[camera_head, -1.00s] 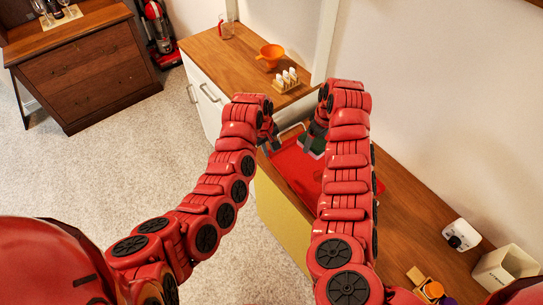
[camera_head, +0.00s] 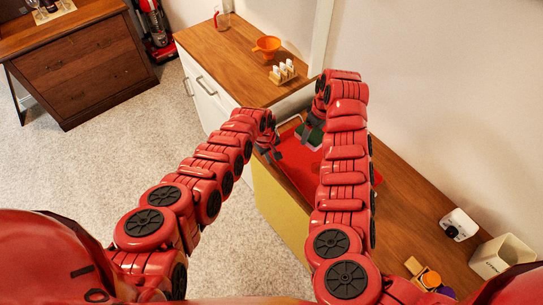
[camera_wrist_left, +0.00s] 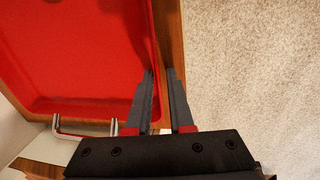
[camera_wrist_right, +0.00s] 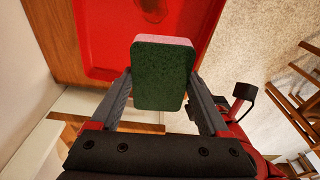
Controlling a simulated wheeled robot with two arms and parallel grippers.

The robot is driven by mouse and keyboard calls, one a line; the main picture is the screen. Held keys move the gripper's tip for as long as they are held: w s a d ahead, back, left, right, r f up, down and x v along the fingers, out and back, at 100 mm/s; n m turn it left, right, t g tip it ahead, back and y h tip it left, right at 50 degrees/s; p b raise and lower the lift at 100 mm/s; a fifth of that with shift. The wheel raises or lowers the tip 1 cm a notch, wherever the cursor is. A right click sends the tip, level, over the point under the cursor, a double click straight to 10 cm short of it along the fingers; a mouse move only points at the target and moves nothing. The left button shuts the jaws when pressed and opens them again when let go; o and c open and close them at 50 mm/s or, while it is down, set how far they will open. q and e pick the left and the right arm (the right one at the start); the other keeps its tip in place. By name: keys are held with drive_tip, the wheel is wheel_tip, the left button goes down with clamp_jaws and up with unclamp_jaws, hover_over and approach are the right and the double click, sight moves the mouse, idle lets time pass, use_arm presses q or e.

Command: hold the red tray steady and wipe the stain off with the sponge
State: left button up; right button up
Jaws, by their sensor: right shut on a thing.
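The red tray (camera_head: 306,172) lies on the wooden counter; its rim also shows in the left wrist view (camera_wrist_left: 90,104). My left gripper (camera_wrist_left: 162,72) is open with a narrow gap, its fingers over the tray's side rim. In the head view the left gripper (camera_head: 270,153) is at the tray's left edge. My right gripper (camera_wrist_right: 160,82) is shut on the sponge (camera_wrist_right: 161,78), green with a pinkish side, held over the tray's end. In the head view the right gripper (camera_head: 311,134) is partly hidden. A dark stain (camera_wrist_right: 153,8) is on the tray floor, cut off by the picture edge.
A metal handle (camera_wrist_left: 85,131) stands at the tray's end. A white container (camera_head: 502,257) and a small white device (camera_head: 460,225) stand at the right.

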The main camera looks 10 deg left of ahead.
use_arm(q)
drive_tip(key=shift+w+f, duration=0.15)
drive_tip(key=shift+w, duration=0.05)
idle(0.3)
clamp_jaws()
idle(1.5)
